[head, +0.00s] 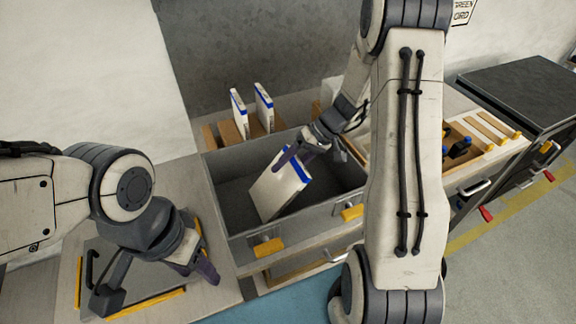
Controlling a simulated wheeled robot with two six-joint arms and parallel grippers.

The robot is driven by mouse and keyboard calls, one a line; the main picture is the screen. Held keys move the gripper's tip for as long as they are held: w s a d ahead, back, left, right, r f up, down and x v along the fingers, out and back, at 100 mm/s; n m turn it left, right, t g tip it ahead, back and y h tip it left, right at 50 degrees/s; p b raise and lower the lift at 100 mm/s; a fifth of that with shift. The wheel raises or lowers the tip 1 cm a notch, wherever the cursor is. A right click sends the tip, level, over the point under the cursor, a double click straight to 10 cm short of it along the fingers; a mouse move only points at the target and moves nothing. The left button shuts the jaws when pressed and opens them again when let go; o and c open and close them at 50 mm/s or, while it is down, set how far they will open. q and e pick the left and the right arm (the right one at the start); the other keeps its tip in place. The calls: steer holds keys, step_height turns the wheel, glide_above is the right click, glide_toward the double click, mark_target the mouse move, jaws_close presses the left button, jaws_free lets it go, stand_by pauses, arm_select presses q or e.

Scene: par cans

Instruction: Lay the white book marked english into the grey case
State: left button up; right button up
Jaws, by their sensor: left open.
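A white book (272,196) with a blue band along its top edge is tilted inside the grey case (233,207). Its marking cannot be read from here. My right gripper (289,160) reaches down over the case and is shut on the book's upper edge. The fingers partly cover that edge, and whether the book's lower end touches the case floor is hard to tell.
Two more white and blue books (239,113) (264,107) stand upright in a wooden rack (228,132) behind the case. A tray (478,131) with small bottles lies at the right. A flat panel with yellow edging (147,302) lies under my left gripper. The case has yellow latches (267,248).

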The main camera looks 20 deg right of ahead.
steer(key=shift+d+r, duration=0.1)
steer(key=b+v, duration=0.1)
steer(key=v, duration=0.9)
stand_by(0.8)
steer(key=s+a+r+n+g+h, duration=0.1)
steer(key=s+a+r+n+g, duration=0.15)
steer(key=a, duration=0.65)
steer(key=s+a+n+h, duration=0.2)
steer(key=s+a, duration=0.4)
steer(key=s, duration=0.4)
steer(key=s+a+n+t+h, duration=0.1)
steer(key=s+a+n+h, duration=0.2)
steer(key=s+a, duration=0.4)
steer(key=s+h, duration=0.1)
steer(key=s, duration=0.2)
steer(key=shift+s, duration=0.3)
